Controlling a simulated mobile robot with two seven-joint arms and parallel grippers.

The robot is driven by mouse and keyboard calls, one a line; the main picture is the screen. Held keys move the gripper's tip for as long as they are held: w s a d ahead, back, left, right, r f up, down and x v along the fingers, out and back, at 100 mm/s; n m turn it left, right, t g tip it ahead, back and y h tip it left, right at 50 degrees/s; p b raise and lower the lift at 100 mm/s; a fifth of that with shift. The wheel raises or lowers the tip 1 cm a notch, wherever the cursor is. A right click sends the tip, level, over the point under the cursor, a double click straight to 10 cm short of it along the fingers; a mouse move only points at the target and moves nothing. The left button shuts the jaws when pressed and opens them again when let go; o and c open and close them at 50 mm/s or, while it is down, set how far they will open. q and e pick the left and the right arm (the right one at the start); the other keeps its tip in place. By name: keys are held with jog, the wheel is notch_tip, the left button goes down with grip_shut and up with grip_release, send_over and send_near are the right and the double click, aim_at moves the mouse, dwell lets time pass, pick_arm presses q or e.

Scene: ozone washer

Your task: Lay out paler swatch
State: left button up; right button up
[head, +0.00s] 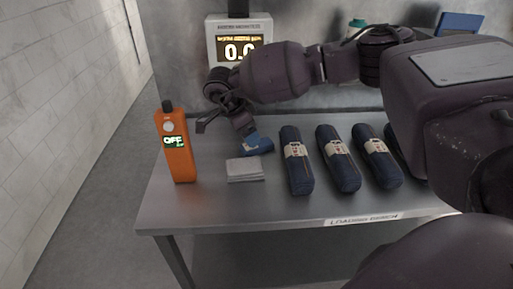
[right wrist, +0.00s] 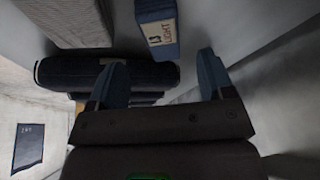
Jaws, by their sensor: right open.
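A small blue block (head: 257,145) lies on the bench behind the grey folded cloth. In the right wrist view the block (right wrist: 157,30) carries a pale label that reads "LIGHT". I cannot tell whether it is the paler swatch, and no other swatch is clearly visible. My right gripper (head: 225,122) is above the back of the bench, just left of the block. In the right wrist view my right gripper (right wrist: 161,80) is open and empty, with the block beyond its fingertips. My left gripper is not in view.
A wall display (head: 240,40) is behind my right arm. The front left is clear.

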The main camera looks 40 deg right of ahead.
aim_at(257, 147)
jog(key=shift+x, duration=2.85)
jog(key=shift+w, duration=0.15)
jog(key=c, duration=1.1)
jog(key=shift+r, duration=0.1)
